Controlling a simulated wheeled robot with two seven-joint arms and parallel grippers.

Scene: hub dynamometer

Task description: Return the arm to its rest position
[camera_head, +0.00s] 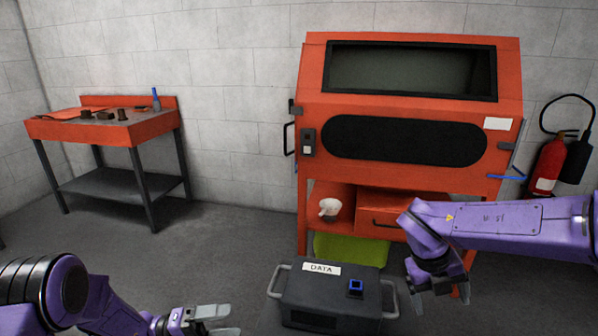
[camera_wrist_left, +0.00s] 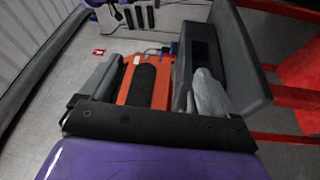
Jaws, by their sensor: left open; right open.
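My left arm, purple with black joints, comes in at the bottom left of the head view. Its gripper (camera_head: 230,321) has grey fingers pointing right, is open, and is partly cut off by the bottom edge. In the left wrist view the fingers of the left gripper (camera_wrist_left: 155,88) stand apart, with no held object visible between them. My right arm, also purple, reaches in from the right edge. Its gripper (camera_head: 440,291) points down, open and empty, to the right of the dark box (camera_head: 322,289) labelled DATA.
A large orange cabinet (camera_head: 404,110) stands against the back wall, with a white cup-like item (camera_head: 329,208) on its lower shelf. An orange workbench (camera_head: 108,128) stands at the left. A fire extinguisher (camera_head: 547,165) is at the far right. The floor between bench and cabinet is clear.

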